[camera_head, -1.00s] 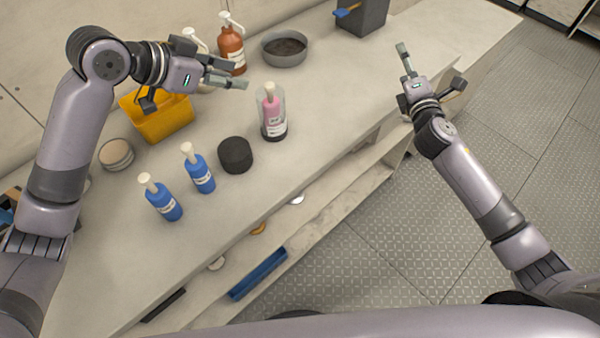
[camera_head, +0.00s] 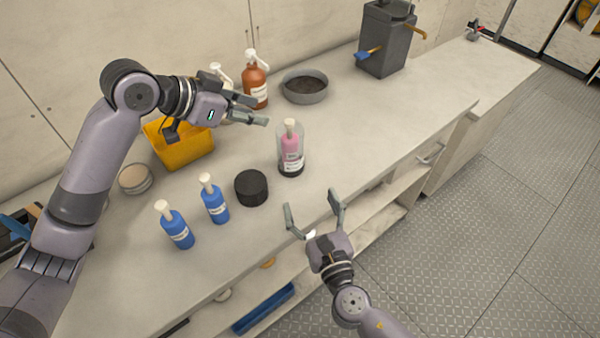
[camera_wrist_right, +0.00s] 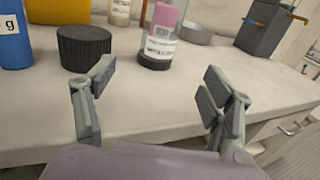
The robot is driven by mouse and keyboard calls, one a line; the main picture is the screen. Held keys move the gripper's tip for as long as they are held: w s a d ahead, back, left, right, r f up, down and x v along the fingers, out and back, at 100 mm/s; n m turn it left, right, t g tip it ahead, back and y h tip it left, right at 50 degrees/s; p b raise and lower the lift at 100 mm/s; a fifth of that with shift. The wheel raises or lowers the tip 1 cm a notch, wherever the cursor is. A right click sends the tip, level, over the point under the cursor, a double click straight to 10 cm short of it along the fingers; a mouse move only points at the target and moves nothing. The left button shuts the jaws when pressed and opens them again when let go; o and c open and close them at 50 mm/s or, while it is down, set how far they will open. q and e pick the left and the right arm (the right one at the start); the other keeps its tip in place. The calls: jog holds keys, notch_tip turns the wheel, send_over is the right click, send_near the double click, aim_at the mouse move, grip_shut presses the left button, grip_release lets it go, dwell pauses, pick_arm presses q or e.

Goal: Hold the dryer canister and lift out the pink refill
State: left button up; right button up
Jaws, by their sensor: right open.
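The dryer canister (camera_head: 292,166) is a clear cylinder with a dark base, upright on the counter. The pink refill (camera_head: 290,145), with a cream top and a white label, sits inside it. In the right wrist view, the canister's lower part (camera_wrist_right: 155,62) and the pink refill (camera_wrist_right: 163,26) show beyond my fingers. My left gripper (camera_head: 262,109) is above the counter, up and left of the canister and apart from it; whether its fingers are parted is unclear. My right gripper (camera_head: 312,212) is open and empty at the counter's front edge, pointing toward the canister (camera_wrist_right: 155,88).
A black round lid (camera_head: 251,187) and blue bottles (camera_head: 177,230) (camera_head: 214,200) stand left of the canister. Behind are a yellow bin (camera_head: 180,146), brown bottle (camera_head: 256,86), grey bowl (camera_head: 305,88) and grey box (camera_head: 385,40). The counter (camera_head: 385,125) right of the canister is clear.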

aim_at(294, 163)
jog(key=x, duration=1.5)
jog(key=shift+w+a, duration=0.15)
jog(key=shift+w, duration=0.2)
jog(key=c, duration=1.4)
jog(key=shift+c, duration=0.2)
